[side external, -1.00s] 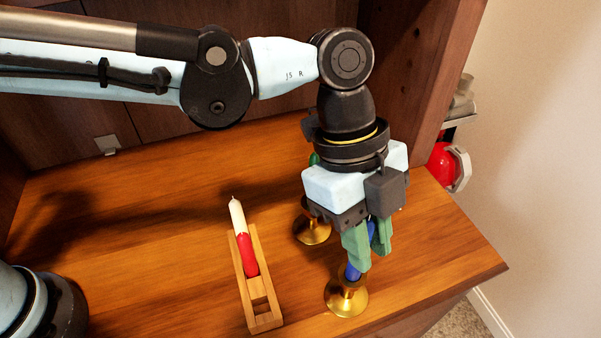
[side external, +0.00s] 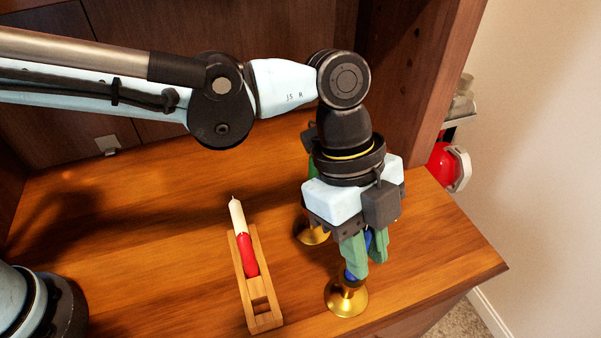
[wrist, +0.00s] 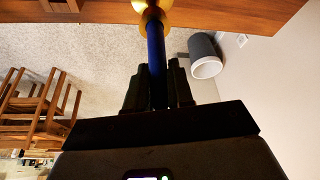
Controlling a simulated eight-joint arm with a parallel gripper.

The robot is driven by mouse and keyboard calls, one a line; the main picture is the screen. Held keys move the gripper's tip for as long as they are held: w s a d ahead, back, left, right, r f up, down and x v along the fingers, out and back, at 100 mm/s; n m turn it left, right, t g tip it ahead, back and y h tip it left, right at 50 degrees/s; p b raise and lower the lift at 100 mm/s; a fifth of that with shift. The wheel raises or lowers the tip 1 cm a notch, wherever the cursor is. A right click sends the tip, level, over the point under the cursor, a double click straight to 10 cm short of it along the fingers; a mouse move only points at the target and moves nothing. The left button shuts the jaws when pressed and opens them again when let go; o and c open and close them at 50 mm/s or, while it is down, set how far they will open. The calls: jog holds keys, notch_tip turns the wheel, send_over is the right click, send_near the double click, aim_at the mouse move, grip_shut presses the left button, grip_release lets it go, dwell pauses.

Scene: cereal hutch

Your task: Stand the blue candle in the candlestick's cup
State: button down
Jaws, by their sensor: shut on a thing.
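My gripper (side external: 364,262) has green fingers shut on the blue candle (side external: 351,274) above the front brass candlestick (side external: 347,302). The candle points down, and its lower end is at the candlestick's cup. In the wrist view, the blue candle (wrist: 156,55) runs between the dark fingers (wrist: 156,72) to the brass candlestick (wrist: 152,14). I cannot tell how deep its end sits in the cup. The fingers hide much of the candle in the side view.
A second brass candlestick (side external: 312,234) stands just behind, partly hidden by my gripper, with something green (side external: 312,166) above it. The wooden top's right edge is near.

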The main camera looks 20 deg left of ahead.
jog(key=shift+f, duration=0.1)
jog(key=c, duration=0.6)
grip_release()
jog(key=shift+v, duration=2.5)
